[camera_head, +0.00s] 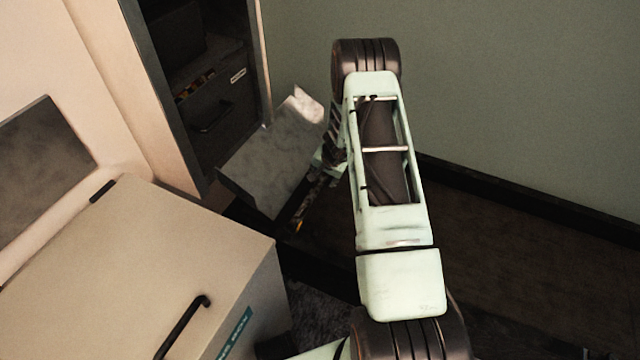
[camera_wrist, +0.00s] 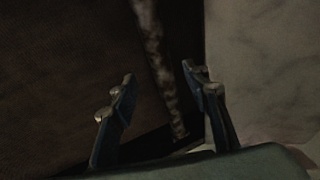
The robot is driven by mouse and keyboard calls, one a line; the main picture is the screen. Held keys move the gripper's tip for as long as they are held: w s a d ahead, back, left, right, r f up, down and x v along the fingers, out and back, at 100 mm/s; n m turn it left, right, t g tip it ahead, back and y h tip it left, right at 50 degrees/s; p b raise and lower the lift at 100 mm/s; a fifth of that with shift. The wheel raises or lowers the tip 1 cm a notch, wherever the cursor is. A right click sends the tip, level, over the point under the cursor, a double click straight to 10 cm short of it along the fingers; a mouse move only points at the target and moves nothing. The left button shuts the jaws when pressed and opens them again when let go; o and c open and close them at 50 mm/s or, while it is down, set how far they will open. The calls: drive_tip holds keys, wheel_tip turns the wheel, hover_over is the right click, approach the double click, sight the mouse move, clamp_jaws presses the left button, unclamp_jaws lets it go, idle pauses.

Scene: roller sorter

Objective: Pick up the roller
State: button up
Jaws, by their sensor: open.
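No roller can be made out for certain in either view. In the wrist view, my gripper (camera_wrist: 158,74) is open, its two dark fingers well apart. A long, narrow, mottled brown strip (camera_wrist: 164,70) runs down between the fingers from the top edge. I cannot tell whether it is the roller or a gap showing floor. No contact with it is visible. In the head view, my arm's forearm hangs down behind the upper link, and the dark gripper end is mostly hidden near the grey panel.
A grey marbled panel (camera_head: 272,165) stands close left of my forearm. A beige cabinet (camera_head: 130,260) with a black handle fills the lower left. A dark open cabinet (camera_head: 205,95) stands behind. Green wall (camera_head: 520,90) and dark floor (camera_head: 520,240) lie to the right.

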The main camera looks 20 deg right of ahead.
sight(321, 180)
drive_tip(key=x, duration=0.4)
drive_tip(key=shift+a+b, duration=0.15)
drive_tip(key=shift+b, duration=0.2)
drive_tip(key=shift+r, duration=0.1)
clamp_jaws()
drive_tip(key=shift+w, duration=0.1)
